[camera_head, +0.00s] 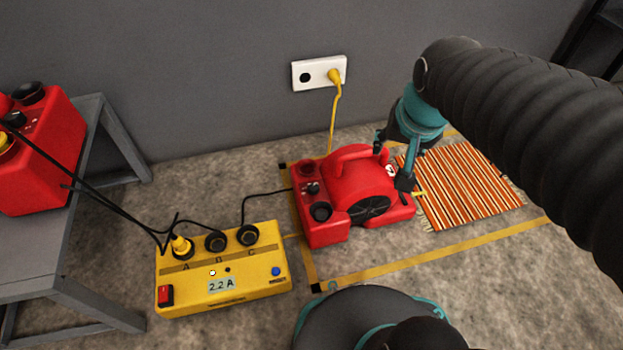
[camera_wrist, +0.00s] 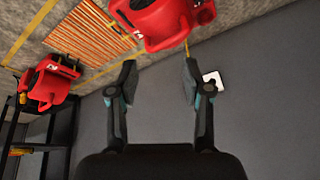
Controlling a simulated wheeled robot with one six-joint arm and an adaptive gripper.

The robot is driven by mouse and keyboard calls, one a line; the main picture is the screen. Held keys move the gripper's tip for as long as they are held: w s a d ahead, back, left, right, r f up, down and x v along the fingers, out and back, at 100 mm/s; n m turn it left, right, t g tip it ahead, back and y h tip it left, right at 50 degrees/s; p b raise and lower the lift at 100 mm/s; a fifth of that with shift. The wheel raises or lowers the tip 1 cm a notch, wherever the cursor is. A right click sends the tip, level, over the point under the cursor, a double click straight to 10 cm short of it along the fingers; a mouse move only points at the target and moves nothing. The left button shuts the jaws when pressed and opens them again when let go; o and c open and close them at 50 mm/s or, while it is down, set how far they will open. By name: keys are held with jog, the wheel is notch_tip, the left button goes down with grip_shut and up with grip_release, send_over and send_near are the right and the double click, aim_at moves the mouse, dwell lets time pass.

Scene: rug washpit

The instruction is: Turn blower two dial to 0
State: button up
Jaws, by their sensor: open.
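A red blower (camera_head: 352,190) stands on the floor inside a yellow tape outline. Its end panel has a black round dial (camera_head: 320,211) and small switches; the dial's setting is too small to read. A white number mark sits on its side, partly behind my gripper, and I cannot read it surely. My gripper (camera_head: 393,162) is open and empty, at the blower's right side, pointing down. In the wrist view the fingers (camera_wrist: 160,74) are apart, with the blower (camera_wrist: 162,22) beyond them. I cannot tell whether a finger touches it.
A yellow power box (camera_head: 222,285) reading 2.2 A stands front left, with black cables. Another red blower (camera_head: 38,150) is on a grey bench (camera_head: 105,130). A third (camera_wrist: 52,82) shows left in the wrist view. A striped rug (camera_head: 468,185) lies right; a wall socket (camera_head: 318,74) is behind.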

jog(key=w+a+f+m+g+p, duration=0.1)
jog(key=w+a+f+m+p, duration=0.25)
jog(key=w, duration=0.55)
jog(key=m+g+p, duration=0.3)
jog(key=m+p, duration=0.2)
jog(key=m, duration=0.1)
send_over(313, 187)
notch_tip(313, 187, down, 22)
notch_tip(313, 187, down, 13)
jog(key=shift+f, duration=0.2)
jog(key=shift+c, duration=0.2)
jog(key=shift+n, duration=0.25)
jog(key=c, duration=0.8)
